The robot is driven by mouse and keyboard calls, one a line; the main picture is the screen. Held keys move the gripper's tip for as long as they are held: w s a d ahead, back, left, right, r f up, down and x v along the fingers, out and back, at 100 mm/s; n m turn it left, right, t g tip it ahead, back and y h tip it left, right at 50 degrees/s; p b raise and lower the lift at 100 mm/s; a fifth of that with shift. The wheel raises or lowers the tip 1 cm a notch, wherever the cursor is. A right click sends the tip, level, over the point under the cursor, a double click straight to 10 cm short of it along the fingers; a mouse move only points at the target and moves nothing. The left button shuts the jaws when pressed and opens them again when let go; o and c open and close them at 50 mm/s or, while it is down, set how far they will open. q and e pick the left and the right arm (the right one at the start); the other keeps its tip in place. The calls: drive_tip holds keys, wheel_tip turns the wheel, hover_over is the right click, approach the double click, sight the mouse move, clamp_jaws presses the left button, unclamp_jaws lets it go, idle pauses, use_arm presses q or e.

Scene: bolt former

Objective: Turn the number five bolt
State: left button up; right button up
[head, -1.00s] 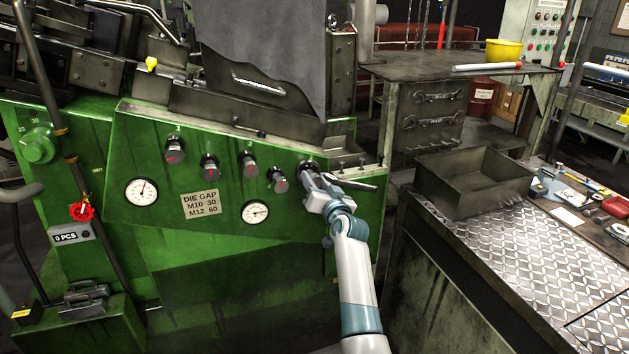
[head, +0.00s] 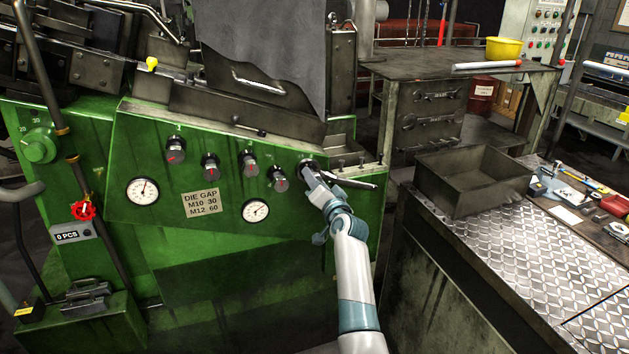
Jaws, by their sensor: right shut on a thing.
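The green machine panel (head: 150,240) carries a row of dark round bolts or knobs along its upper edge. From left to right I see the first (head: 175,150), second (head: 210,166), third (head: 249,163) and fourth (head: 278,180), with red marks on their faces. The fifth bolt (head: 306,165) is at the right end of the row, mostly hidden behind my right gripper. My right gripper (head: 310,176) is shut on this fifth bolt, reaching up to it from below right. My left gripper is not in view.
Two round gauges, left (head: 143,191) and right (head: 255,211), flank a DIE GAP label (head: 201,202). A dark lever (head: 352,183) juts out just right of my gripper. An open metal bin (head: 470,185) stands on the workbench (head: 530,260) at right.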

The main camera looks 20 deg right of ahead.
drive_tip(key=o, duration=1.1)
drive_tip(key=shift+c, duration=0.2)
drive_tip(key=shift+s, duration=0.2)
drive_tip(key=s+p, duration=0.6)
drive_tip(key=s, duration=1.1)
drive_tip(key=shift+d, duration=0.3)
